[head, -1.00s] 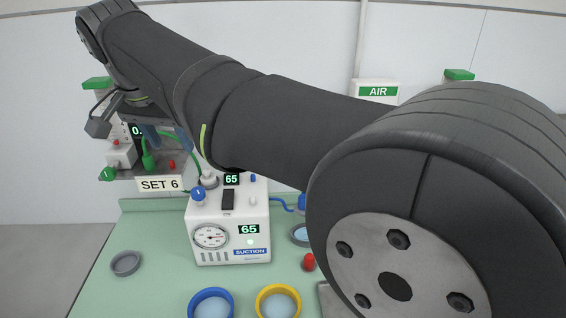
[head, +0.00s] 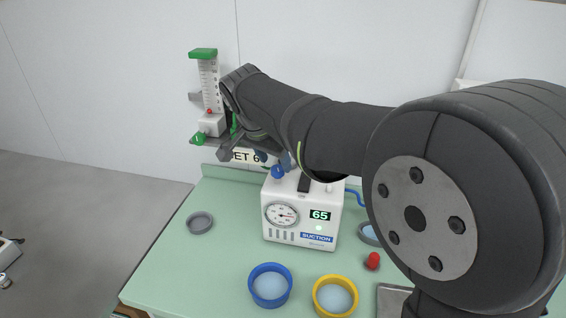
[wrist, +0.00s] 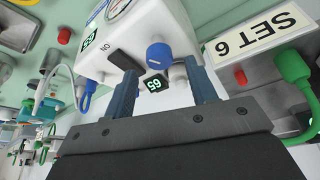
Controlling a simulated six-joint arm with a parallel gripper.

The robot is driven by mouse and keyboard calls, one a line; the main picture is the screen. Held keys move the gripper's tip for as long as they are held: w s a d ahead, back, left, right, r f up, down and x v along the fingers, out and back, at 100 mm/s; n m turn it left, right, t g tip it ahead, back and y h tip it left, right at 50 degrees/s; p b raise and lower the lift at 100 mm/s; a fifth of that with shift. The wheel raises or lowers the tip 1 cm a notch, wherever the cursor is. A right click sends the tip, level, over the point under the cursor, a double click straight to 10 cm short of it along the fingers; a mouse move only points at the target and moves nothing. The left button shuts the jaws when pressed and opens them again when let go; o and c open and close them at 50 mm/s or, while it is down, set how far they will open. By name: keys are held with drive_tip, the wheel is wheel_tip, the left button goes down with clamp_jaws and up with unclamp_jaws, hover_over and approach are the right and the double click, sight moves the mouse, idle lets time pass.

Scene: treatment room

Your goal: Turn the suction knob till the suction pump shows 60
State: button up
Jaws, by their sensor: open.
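The suction pump (head: 290,232) is a white box with a round gauge and a green-lit display (head: 320,215) that reads 65. The blue suction knob (head: 278,172) is on its top left edge; it also shows in the wrist view (wrist: 158,56). A small top display (wrist: 154,84) also reads 65, upside down in the wrist view. My gripper (wrist: 161,74) is open, with one finger on each side of the knob in that picture and a gap on both sides. I cannot tell how far the fingertips are from it in depth. My arm hides part of the pump's top in the head view.
Blue (head: 270,286), yellow (head: 335,297) and grey (head: 199,223) dishes and a red cap (head: 373,261) lie on the green table.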

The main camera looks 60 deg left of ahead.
sight(278, 175)
drive_tip(key=shift+x, duration=1.35)
drive_tip(key=c, duration=1)
drive_tip(key=shift+a+m+t+h, duration=0.1)
drive_tip(key=shift+m+t+h, duration=0.35)
drive_tip(key=shift+m, duration=1.05)
drive_tip(key=o, duration=1)
drive_tip(key=shift+r, duration=0.1)
